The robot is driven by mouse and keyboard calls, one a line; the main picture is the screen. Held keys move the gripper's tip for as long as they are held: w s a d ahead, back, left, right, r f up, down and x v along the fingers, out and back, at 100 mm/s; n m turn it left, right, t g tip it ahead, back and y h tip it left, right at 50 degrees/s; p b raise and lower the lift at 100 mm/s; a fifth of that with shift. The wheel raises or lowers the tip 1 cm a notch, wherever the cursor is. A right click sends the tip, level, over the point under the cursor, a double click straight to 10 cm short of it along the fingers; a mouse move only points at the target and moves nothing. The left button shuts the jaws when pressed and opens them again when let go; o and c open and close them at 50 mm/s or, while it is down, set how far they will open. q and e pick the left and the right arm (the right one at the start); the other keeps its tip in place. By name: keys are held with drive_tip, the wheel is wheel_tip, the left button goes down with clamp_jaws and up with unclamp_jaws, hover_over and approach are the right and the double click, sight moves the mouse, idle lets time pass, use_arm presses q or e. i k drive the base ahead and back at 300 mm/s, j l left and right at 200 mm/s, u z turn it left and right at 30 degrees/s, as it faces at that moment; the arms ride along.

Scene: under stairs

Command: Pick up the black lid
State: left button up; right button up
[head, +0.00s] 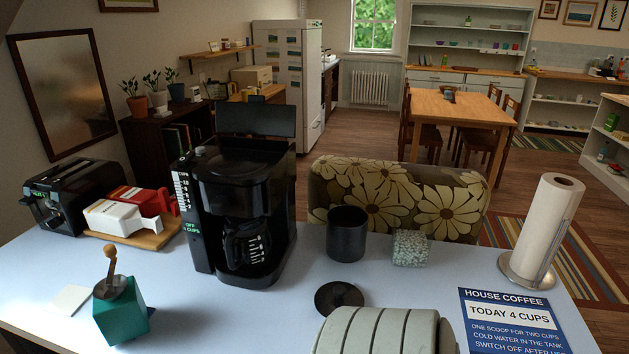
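A round black lid (339,298) lies flat on the pale blue tabletop (215,310), in the front middle of the head view. Just behind it stands an open black canister (347,234), apart from the lid. A black coffee maker (245,205) stands to the left, with its own top flap (257,119) raised upright. Neither of my grippers shows in the head view.
A rounded ribbed grey-green object (375,332) sits close in front of the lid. A speckled block (410,248), paper towel roll (549,230), coffee sign (512,322), teal grinder (120,312) and toaster (72,192) stand around. A flowered chair back (440,198) rises behind.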

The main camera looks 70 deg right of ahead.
sight(332, 296)
drive_tip(key=z, duration=2.45)
drive_tip(key=k+j+z, duration=0.1)
drive_tip(key=j+z, duration=0.3)
drive_tip(key=k+j+z, duration=0.15)
drive_tip(key=j+z, duration=0.25)
drive_tip(key=k+j+z, duration=0.15)
drive_tip(key=z, duration=0.25)
